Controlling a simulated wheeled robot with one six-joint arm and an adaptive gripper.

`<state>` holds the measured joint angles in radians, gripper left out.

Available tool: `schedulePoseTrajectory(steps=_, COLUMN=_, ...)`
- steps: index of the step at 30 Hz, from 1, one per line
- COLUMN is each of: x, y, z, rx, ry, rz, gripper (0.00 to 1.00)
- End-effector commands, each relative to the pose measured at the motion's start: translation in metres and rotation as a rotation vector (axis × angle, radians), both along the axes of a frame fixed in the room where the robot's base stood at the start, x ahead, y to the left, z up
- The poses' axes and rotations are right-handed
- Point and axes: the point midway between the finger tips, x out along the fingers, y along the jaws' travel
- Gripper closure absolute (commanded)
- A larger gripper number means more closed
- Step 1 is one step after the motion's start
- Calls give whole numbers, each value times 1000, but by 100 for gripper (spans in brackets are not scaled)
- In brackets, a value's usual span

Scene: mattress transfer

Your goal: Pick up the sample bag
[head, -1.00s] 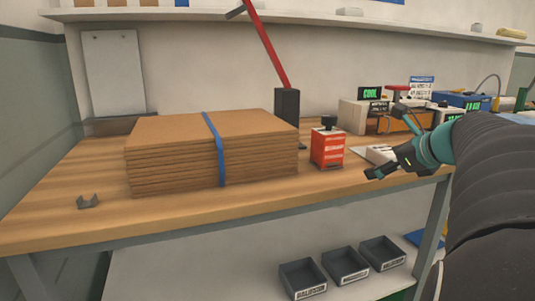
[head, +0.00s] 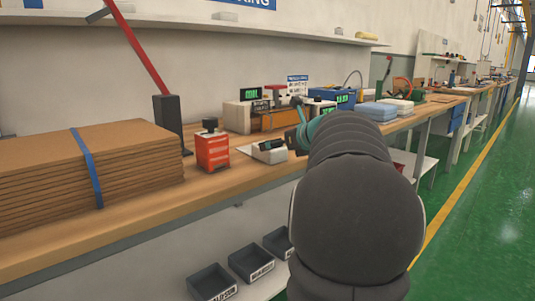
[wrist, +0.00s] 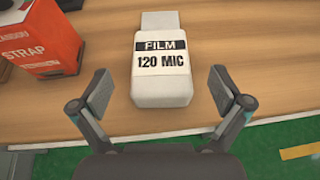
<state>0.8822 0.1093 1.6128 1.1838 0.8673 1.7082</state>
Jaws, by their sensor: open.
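I cannot make out a clearly identifiable sample bag in these views. My gripper (wrist: 160,88) is open and empty in the wrist view, with its two fingers spread apart. Between and beyond the fingers lies a white block (wrist: 163,85) labelled "FILM 120 MIC" on the wooden bench; I see no contact with it. The white block also shows in the head view (head: 268,153), just left of my gripper (head: 283,143), which my arm partly hides. Farther right on the bench lie a light blue stack (head: 375,112) and a white flat item (head: 398,105), too small to identify.
A red "STRAP" box (wrist: 42,38) stands left of the white block. Strapped brown cardboard sheets (head: 130,160) fill the bench's left. Instruments (head: 250,115) and a blue case (head: 332,96) stand behind my gripper. Grey bins (head: 212,283) sit on the lower shelf. Green floor (head: 480,220) is open at right.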

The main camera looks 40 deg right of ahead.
Motion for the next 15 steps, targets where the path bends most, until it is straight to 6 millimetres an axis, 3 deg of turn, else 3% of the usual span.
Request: schedulePoseTrajectory(steps=15, x=48, y=-1, z=-22, rx=1, ry=1, rz=2, gripper=0)
